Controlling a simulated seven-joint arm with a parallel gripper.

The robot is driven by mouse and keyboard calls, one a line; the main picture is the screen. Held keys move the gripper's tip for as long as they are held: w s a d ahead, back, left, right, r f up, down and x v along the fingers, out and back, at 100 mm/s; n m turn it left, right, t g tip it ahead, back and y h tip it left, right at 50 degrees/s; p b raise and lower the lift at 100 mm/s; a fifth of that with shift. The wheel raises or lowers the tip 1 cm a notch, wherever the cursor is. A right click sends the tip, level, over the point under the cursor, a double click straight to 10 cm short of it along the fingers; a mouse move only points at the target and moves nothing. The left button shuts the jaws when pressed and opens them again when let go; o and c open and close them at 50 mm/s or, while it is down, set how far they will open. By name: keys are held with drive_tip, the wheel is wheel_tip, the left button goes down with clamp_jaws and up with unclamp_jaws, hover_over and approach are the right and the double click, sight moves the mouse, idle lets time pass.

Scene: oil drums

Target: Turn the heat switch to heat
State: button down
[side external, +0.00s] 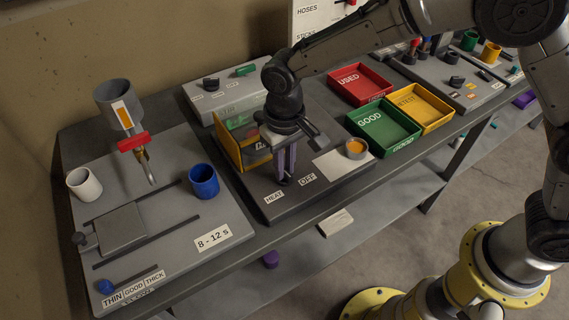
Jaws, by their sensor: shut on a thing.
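My gripper (285,180) points straight down at the front of the dark grey panel (262,207). Its fingers are closed on the heat switch, which they and the gripper body almost wholly hide. A white HEAT label (274,197) lies just left of the fingertips, and a white OFF label (307,179) lies to their right. Which way the switch points cannot be seen.
A yellow-framed box (233,154) stands close behind my gripper. A small cup with orange contents (356,149) is to the right, near green (384,143), red and yellow trays. A funnel stand with white and blue cups (203,181) is at left.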

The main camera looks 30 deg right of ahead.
drive_tip(key=m, duration=0.5)
drive_tip(key=shift+m, duration=0.3)
drive_tip(key=shift+w+r+m, duration=0.1)
drive_tip(key=shift+m, duration=2.1)
drive_tip(key=c, duration=0.8)
unclamp_jaws()
drive_tip(key=shift+c, duration=0.2)
wheel_tip(320, 180, up, 14)
